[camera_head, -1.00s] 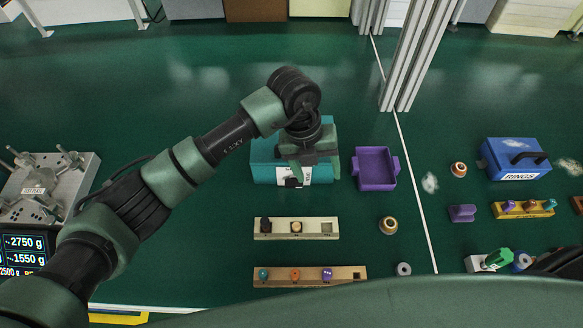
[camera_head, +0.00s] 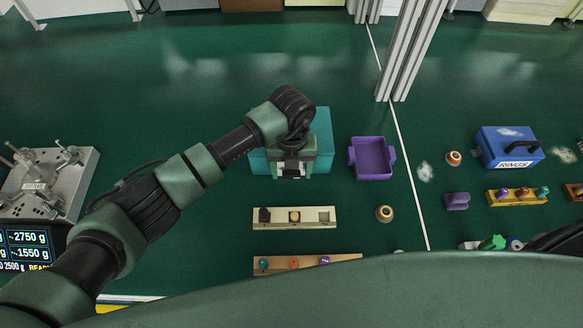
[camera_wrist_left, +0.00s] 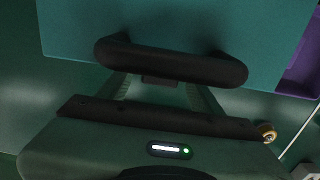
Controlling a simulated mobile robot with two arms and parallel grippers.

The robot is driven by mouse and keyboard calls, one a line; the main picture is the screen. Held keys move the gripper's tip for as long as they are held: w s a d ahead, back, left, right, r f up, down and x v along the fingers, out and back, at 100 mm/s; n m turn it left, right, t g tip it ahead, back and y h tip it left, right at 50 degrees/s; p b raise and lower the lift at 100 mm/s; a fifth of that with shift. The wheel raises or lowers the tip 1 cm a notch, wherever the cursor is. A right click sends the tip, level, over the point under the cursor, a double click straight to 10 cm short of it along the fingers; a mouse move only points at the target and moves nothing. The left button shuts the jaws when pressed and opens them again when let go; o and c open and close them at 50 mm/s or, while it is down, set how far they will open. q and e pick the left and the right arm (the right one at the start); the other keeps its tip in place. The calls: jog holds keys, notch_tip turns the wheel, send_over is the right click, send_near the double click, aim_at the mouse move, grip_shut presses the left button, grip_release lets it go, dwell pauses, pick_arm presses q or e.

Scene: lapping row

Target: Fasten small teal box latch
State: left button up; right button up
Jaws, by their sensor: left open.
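The teal box (camera_head: 322,130) stands on the green floor-like surface near the middle of the head view, largely covered by my left arm. It also fills the top of the left wrist view (camera_wrist_left: 240,30), where a black handle (camera_wrist_left: 170,65) crosses it. A small dark piece, perhaps the latch (camera_wrist_left: 160,81), shows just below the handle. My left gripper (camera_head: 291,172) is open at the box's front side. In the left wrist view its two fingers (camera_wrist_left: 160,88) point toward the box on either side of the dark piece. The handle hides their tips. Whether they touch anything is unclear.
A purple tray (camera_head: 352,160) stands right of the box. A pale block with several pieces (camera_head: 310,224) lies in front, and a wooden block (camera_head: 340,258) nearer. A blue RINGS box (camera_head: 485,150) is at the right. A metal fixture (camera_head: 75,170) is at the left.

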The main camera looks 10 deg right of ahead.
pick_arm(q)
jog(key=c, duration=1.4)
jog(key=shift+w+a+f+h+b, duration=0.1)
jog(key=shift+a+f+h+b, duration=0.2)
jog(key=shift+h+b, duration=0.4)
jog(key=h+b, duration=0.2)
jog(key=shift+a+f+g+h, duration=0.15)
jog(key=shift+a+g+h, duration=0.15)
jog(key=shift+g, duration=0.1)
jog(key=shift+h+b, duration=0.45)
jog(key=shift+h, duration=0.25)
jog(key=shift+w+r, duration=0.1)
jog(key=shift+r, duration=0.25)
jog(key=o, duration=1.4)
jog(key=b+v, duration=0.1)
jog(key=v, duration=0.6)
jog(key=shift+a+r, duration=0.2)
jog(key=shift+r, duration=0.1)
